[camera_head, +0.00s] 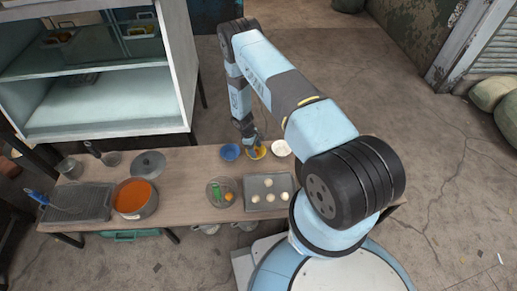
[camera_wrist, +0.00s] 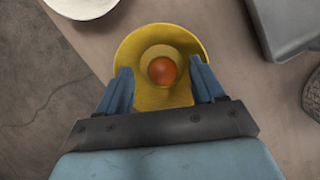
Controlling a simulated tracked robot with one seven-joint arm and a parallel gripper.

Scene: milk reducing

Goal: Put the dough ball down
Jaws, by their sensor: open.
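My gripper (camera_wrist: 160,68) is open over the yellow bowl (camera_wrist: 134,50), one blue finger on each side. Between the fingers is a yellow-tan round piece (camera_wrist: 147,56) with an orange-red ball (camera_wrist: 162,71) at its middle. I cannot tell whether the round piece is the dough ball, or whether the fingers touch it. In the head view my gripper (camera_head: 251,141) is at the yellow bowl (camera_head: 257,153) on the table. Several pale dough balls (camera_head: 270,197) lie on the grey tray (camera_head: 280,181) in front of it.
A blue bowl (camera_head: 230,152) and a white bowl (camera_head: 280,148) flank the yellow one. A glass bowl (camera_head: 213,196) stands left of the tray. A pot of orange liquid (camera_head: 134,197), a lid (camera_head: 148,163) and a dark grill (camera_head: 78,203) stand left. The middle-left wood (camera_head: 185,180) is bare.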

